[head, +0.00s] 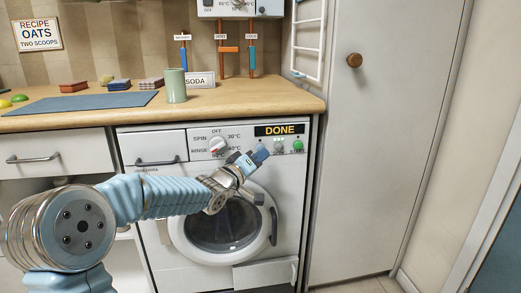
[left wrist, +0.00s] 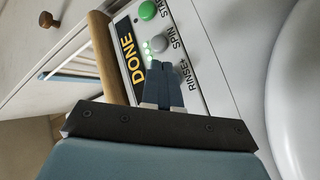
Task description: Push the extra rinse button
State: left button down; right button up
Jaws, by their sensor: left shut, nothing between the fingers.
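The washing machine's control panel (head: 195,142) carries a DONE display (head: 280,130), a green START button (head: 297,146) and a grey SPIN button (left wrist: 158,43). My left gripper (head: 261,153) is shut and empty, its fingertips right in front of the panel below the display. In the left wrist view its closed tips (left wrist: 168,65) lie beside the RINSE+ label (left wrist: 191,76), just past the SPIN button. The RINSE+ button itself is hidden behind the fingers. I cannot tell whether the tips touch it. My right gripper is not in view.
A dial (head: 217,145) sits left of the gripper on the panel. The round door (head: 272,226) bulges out below. A tall white cabinet (head: 370,150) stands at right.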

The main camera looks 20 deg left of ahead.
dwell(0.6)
pick_arm(q)
jog(key=shift+w+a+p, duration=0.25)
jog(key=shift+w+p, duration=0.05)
jog(key=shift+w, duration=0.1)
jog(key=shift+w+a+p, duration=0.25)
jog(key=shift+w+p, duration=0.1)
jog(key=shift+w, duration=0.05)
dwell(0.6)
jog(key=shift+s+d+b, duration=0.5)
jog(key=shift+s+b, duration=0.15)
jog(key=shift+s, duration=0.15)
jog(key=s+d+b, duration=0.3)
jog(key=s, duration=0.2)
jog(key=shift+b, duration=0.35)
